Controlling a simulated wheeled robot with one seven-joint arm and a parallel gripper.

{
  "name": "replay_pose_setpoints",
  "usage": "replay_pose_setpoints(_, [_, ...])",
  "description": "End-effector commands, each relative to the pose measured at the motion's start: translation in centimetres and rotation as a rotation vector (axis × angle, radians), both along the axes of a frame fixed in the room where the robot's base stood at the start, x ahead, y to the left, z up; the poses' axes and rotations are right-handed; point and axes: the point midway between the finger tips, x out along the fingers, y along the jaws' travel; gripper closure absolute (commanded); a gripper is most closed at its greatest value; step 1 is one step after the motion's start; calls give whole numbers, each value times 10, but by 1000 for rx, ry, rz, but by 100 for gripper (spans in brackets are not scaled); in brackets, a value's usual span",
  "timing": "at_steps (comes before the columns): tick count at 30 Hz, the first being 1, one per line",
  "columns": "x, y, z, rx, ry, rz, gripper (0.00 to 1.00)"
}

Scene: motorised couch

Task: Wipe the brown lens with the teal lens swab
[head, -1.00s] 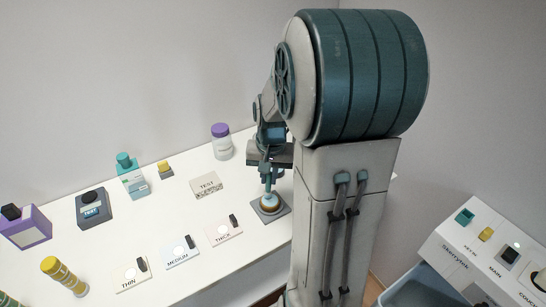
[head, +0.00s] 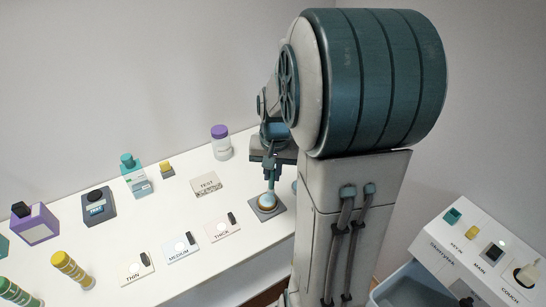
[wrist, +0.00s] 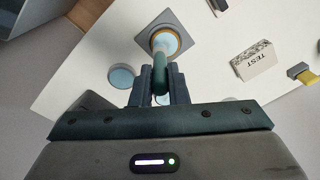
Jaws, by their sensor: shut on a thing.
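My gripper (head: 270,158) is shut on the teal lens swab (head: 271,185) and points down over the brown lens. The swab also shows between the jaws in the wrist view (wrist: 160,72). The brown lens (head: 268,202) is a round brown-rimmed piece with pale blue glass, on a square grey base; it also shows in the wrist view (wrist: 166,38). The swab's lower end overlaps the lens in both views. I cannot tell whether it presses on the glass, as the swab hides part of it.
A pale blue disc (wrist: 121,76) lies beside the lens. The TEST block (head: 207,185), the THIN (head: 136,267), MEDIUM (head: 182,246) and THICK (head: 223,227) cards and a purple-capped jar (head: 221,142) share the white table. A button panel (head: 480,250) stands at right.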

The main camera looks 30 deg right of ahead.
Motion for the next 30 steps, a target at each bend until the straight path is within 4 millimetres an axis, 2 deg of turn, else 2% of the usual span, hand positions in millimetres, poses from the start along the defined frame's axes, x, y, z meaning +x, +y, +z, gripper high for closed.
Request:
replay_pose_setpoints(1, [0, 0, 9, -1, -1, 0, 100])
replay_pose_setpoints(9, [0, 0, 29, -1, -2, 1, 100])
replay_pose_setpoints(30, [3, 0, 32, 1, -1, 2, 100])
